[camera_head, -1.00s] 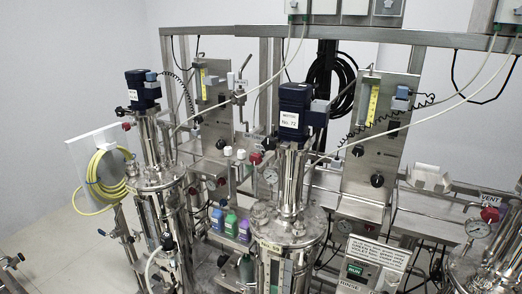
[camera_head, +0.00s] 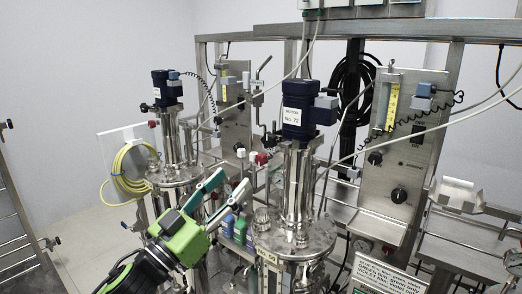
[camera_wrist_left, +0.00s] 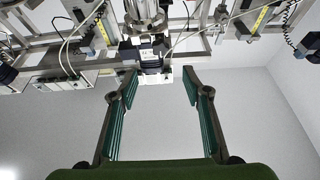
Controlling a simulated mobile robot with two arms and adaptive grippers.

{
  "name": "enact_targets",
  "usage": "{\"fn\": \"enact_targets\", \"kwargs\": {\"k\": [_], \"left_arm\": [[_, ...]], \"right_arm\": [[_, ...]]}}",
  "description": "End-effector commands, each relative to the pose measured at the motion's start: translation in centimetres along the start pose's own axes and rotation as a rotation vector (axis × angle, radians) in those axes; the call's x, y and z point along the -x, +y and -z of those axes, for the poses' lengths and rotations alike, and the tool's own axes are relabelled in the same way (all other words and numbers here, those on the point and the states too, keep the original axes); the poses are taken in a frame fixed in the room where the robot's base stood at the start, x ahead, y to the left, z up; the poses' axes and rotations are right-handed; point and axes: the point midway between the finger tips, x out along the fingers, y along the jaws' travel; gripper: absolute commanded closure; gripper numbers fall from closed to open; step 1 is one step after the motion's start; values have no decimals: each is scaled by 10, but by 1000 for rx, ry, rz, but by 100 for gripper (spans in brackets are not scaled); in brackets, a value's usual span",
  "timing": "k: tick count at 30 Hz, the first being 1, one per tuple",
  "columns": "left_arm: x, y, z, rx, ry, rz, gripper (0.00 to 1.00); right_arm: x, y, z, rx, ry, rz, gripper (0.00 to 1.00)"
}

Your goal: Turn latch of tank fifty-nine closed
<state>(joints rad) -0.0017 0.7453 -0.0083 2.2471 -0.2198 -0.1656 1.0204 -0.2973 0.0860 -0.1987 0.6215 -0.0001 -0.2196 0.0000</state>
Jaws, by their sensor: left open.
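The middle steel tank (camera_head: 290,240) carries a yellowish label (camera_head: 268,258) that seems to end in 59. A dark blue motor (camera_head: 297,110) marked No. 72 sits on its column. I cannot make out the latch for sure; small fittings show on the lid, and the tank's lower front runs out of the frame. My green left gripper (camera_head: 230,185) is open, its fingers pointing up and right, just left of this tank in the picture. In the left wrist view the open fingers (camera_wrist_left: 160,88) hold nothing, and a motor (camera_wrist_left: 150,60) shows beyond them, upside down. My right gripper is not in view.
A second tank (camera_head: 175,172) with a motor stands behind left, near a coiled yellow hose (camera_head: 131,168). Coloured bottles (camera_head: 239,228) stand between the tanks. A steel panel (camera_head: 400,150) and a printed sign (camera_head: 387,275) are at right. Cables hang across the upper part.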

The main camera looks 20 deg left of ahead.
Motion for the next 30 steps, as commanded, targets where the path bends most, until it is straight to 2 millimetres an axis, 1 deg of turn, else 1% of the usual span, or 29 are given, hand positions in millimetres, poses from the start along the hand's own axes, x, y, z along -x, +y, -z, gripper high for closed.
{"fn": "enact_targets", "kwargs": {"k": [1,4,8,13,21,25,30], "left_arm": [[-2,2,4,-1,6,-5,56],[-10,2,6,1,7,-5,56],[-29,2,7,-1,8,-5,56],[-60,2,8,-1,7,-4,56],[-110,2,7,-1,6,-3,56],[-127,2,5,1,4,-3,56],[-136,2,3,0,4,-4,56]], "right_arm": [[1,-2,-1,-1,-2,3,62],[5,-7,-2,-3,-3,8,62],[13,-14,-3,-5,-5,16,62],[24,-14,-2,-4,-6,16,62],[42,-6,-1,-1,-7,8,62],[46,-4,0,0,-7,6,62],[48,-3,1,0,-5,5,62]]}}
